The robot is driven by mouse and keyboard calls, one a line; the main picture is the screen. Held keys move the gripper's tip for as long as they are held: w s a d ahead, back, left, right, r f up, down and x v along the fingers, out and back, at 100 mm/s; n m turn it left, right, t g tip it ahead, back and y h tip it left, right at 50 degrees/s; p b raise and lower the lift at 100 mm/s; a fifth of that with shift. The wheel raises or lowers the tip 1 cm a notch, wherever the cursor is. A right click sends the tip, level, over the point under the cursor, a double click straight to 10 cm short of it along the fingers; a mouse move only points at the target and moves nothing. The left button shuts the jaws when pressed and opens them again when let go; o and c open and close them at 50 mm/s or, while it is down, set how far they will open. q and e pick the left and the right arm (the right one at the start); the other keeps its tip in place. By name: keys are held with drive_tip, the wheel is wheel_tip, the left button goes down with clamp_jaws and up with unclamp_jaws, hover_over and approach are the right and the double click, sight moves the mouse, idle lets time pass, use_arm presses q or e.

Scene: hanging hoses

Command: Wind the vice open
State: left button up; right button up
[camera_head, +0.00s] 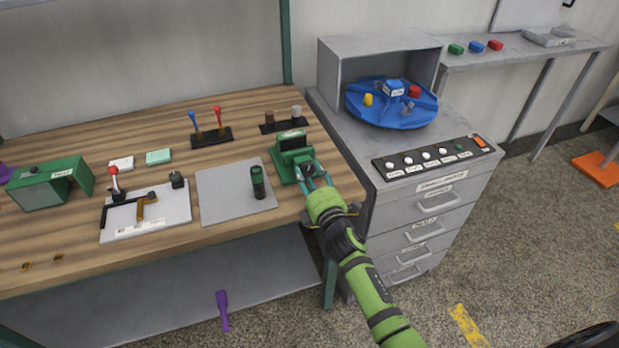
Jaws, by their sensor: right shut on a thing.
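The green vice (287,163) stands near the front right corner of the wooden workbench. My right gripper (312,174) reaches in from the lower right and is shut at the front of the vice, on its handle. The fingers and wrist hide most of the handle. A dark gap shows at the top of the vice, between its jaws; how wide it is I cannot tell. My left gripper is not in view.
A dark green cylinder (257,182) stands on a grey mat (220,190) left of the vice. Levers (211,134) stand behind. A grey drawer cabinet (430,205) with a blue turntable (372,112) and button panel adjoins the bench's right side.

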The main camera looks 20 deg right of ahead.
drive_tip(key=shift+d, duration=0.3)
drive_tip(key=o, duration=1.1)
drive_tip(key=shift+d, duration=0.1)
drive_tip(key=shift+o, duration=0.2)
drive_tip(key=shift+s+a, duration=0.15)
drive_tip(key=shift+a, duration=0.05)
drive_tip(key=shift+s, duration=0.3)
drive_tip(key=s, duration=1.1)
drive_tip(key=shift+d, duration=0.35)
drive_tip(key=shift+f, duration=0.15)
